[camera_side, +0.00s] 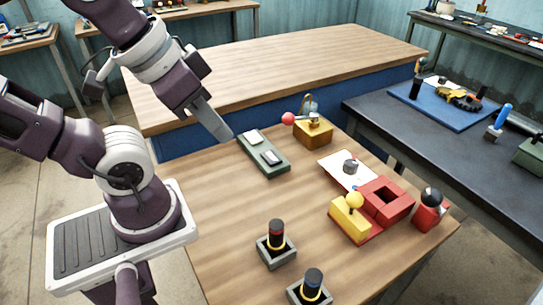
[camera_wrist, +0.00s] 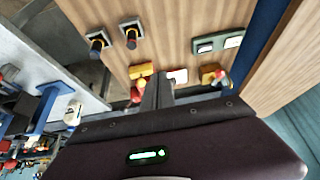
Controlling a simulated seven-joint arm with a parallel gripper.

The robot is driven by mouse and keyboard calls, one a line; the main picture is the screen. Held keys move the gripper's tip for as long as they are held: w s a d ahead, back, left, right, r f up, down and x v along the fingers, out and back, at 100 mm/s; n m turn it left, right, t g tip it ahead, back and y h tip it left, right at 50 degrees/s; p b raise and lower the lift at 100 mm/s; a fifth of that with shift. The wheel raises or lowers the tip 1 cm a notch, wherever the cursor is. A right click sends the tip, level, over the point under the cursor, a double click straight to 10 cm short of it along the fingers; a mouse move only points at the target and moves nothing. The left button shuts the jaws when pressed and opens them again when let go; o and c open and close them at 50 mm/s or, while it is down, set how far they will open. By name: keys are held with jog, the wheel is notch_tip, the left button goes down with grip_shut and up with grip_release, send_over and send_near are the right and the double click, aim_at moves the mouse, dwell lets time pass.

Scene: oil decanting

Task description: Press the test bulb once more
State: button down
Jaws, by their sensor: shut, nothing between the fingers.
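My gripper (camera_side: 226,136) is shut and empty. In the side view its tip is in the air close to the left end of a green base (camera_side: 264,164) with two pale rectangular pads. In the wrist view the shut fingers (camera_wrist: 160,76) point toward the worktable. I cannot tell for sure which thing is the test bulb. A black ball stands on a red block (camera_side: 429,212) at the table's right edge. A yellow ball stands on a yellow block (camera_side: 350,222), and a red ball (camera_side: 288,118) sticks out from an ochre block (camera_side: 313,131). My gripper is apart from all three balls.
A red block with a square hole (camera_side: 386,205) stands beside the yellow block. A white sheet (camera_side: 342,166) has a grey knob-like piece on it. Two grey holders (camera_side: 264,250) (camera_side: 296,293) carry dark upright bottles at the front. The table's middle is clear.

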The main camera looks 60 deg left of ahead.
dwell(0.5)
jog(key=m+t+h, duration=0.3)
jog(key=m+h, duration=0.1)
jog(key=m, duration=1)
send_over(268, 157)
notch_tip(268, 157, down, 14)
jog(key=shift+f, duration=4.45)
